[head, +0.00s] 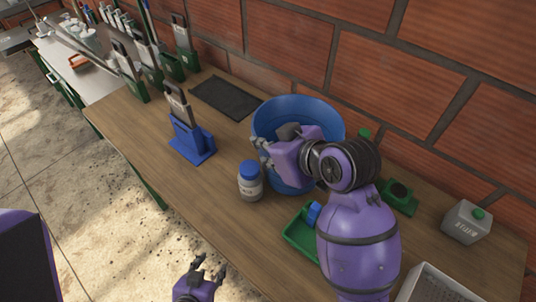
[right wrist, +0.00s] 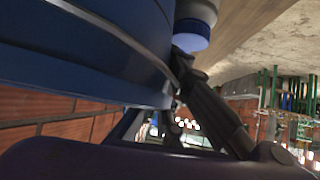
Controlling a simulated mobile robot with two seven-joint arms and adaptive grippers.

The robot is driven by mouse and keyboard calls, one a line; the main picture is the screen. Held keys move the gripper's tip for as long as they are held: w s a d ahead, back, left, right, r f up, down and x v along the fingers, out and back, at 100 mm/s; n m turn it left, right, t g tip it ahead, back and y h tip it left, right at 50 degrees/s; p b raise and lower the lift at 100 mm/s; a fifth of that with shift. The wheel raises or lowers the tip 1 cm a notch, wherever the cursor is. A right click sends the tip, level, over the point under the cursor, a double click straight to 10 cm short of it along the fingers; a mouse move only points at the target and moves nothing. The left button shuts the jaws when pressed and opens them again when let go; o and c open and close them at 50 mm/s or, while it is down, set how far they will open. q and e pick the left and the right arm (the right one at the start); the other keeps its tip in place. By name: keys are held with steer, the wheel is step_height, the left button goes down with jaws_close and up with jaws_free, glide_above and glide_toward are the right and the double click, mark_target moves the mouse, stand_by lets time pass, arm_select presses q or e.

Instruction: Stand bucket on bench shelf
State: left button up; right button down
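The blue bucket (head: 265,122) is upright at the wall side of the wooden bench (head: 140,130); its base is partly hidden by my right arm. My right gripper (head: 265,152) is at the bucket's near left side, its fingers against or very close to the wall. In the right wrist view the bucket (right wrist: 90,55) fills the upper left, and a dark finger of the right gripper (right wrist: 180,75) meets its edge. Whether the fingers are closed on it is hidden. My left gripper (head: 207,268) is open and empty, low in front of the bench.
A blue-capped bottle (head: 250,182) stands close by the bucket. A blue holder (head: 190,138), dark mat (head: 225,97), green tray (head: 298,236), grey canister (head: 466,222) and light crate (head: 436,284) occupy the bench. Bare wood lies left of the bottle.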

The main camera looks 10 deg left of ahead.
steer(key=shift+f, duration=0.9)
steer(key=shift+f, duration=0.15)
steer(key=c, duration=1.9)
jaws_free()
steer(key=shift+c, duration=0.2)
